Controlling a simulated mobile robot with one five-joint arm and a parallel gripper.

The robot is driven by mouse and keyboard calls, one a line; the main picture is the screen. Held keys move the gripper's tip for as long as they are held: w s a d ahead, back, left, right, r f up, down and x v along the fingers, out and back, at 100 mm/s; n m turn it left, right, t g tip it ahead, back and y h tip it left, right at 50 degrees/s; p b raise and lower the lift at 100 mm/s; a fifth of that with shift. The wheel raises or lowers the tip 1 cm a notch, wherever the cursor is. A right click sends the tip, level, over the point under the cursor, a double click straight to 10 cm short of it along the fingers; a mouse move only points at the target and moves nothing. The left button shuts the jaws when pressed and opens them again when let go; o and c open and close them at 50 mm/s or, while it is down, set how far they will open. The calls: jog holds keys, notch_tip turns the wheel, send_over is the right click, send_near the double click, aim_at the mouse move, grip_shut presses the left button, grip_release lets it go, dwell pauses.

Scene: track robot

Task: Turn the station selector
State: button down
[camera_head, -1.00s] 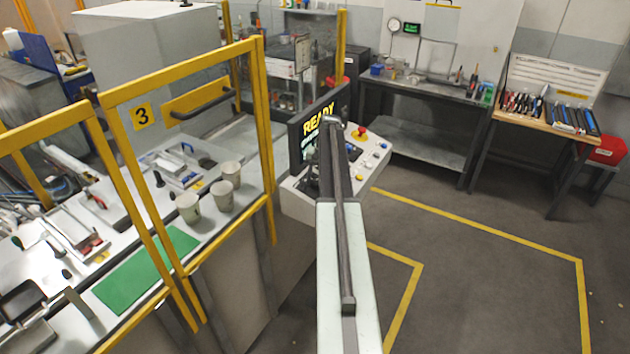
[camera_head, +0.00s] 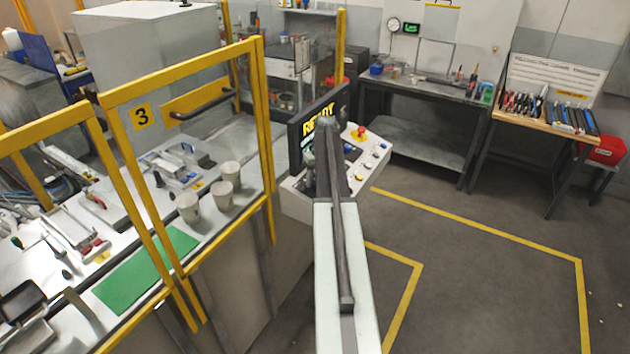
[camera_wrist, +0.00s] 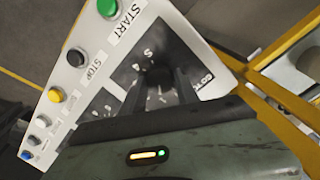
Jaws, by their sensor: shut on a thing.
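The station selector (camera_wrist: 157,73) is a dark knob on a black dial plate with white marks, on the control panel. In the wrist view my gripper (camera_wrist: 160,87) reaches onto the dial with its dark fingers on either side of the knob, shut on it. The fingers hide part of the knob and dial, so its exact setting cannot be read. In the head view my arm covers part of the light-coloured control panel (camera_head: 294,203), and the selector cannot be made out clearly there.
A green START button (camera_wrist: 108,7) and a dark STOP button (camera_wrist: 75,57) sit beside the dial, with a yellow button (camera_wrist: 56,95) further along. A red emergency button (camera_head: 360,132) and a screen (camera_head: 297,131) are close by. Yellow guard frames (camera_head: 185,75) stand at left.

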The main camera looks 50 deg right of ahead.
jog(key=shift+s+n, duration=0.1)
jog(key=shift+n, duration=0.4)
jog(key=c, duration=0.9)
grip_release()
jog(key=r+p, duration=0.5)
jog(key=s+r+p, duration=0.1)
jog(key=r+p, duration=0.2)
jog(key=shift+d, duration=0.15)
jog(key=shift+f, duration=0.15)
